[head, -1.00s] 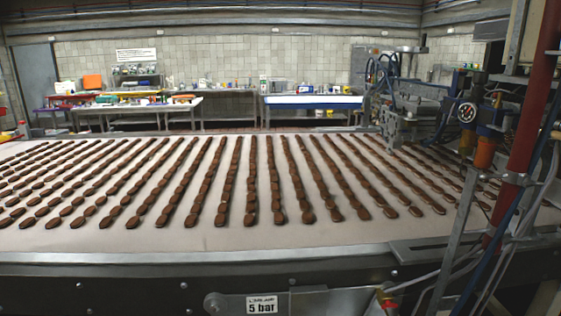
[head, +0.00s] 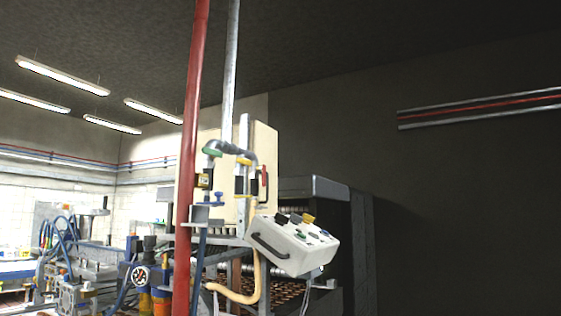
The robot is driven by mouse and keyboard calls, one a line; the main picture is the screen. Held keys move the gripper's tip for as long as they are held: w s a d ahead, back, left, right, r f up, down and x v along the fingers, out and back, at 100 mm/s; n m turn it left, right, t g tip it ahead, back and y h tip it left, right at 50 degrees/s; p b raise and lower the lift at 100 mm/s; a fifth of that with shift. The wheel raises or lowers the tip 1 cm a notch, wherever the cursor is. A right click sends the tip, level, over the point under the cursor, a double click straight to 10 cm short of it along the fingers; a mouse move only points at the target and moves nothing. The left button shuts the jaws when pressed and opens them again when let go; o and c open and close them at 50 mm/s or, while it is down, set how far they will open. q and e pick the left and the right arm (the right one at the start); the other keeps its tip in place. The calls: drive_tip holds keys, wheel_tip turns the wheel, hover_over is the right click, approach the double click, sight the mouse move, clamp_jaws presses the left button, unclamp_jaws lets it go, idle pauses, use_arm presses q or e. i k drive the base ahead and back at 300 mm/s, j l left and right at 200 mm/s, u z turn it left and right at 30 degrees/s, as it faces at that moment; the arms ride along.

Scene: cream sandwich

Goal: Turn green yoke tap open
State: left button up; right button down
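A small green tap handle (head: 212,152) sits high on the grey pipework, just right of a red vertical pipe. It is small in the picture, and I cannot tell how far it is turned. A yellow handle (head: 244,161) is on the pipe to its right, and a blue handle (head: 219,196) is lower down. Neither my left gripper nor my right gripper is in the head view.
The red pipe (head: 190,150) runs floor to ceiling left of the taps. A cream cabinet (head: 262,150) stands behind them. A tilted white control box (head: 290,246) juts out below right. A pressure gauge (head: 139,276) is low left. The right side is a dark wall.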

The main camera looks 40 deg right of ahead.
sight(207, 150)
drive_tip(key=z, duration=0.75)
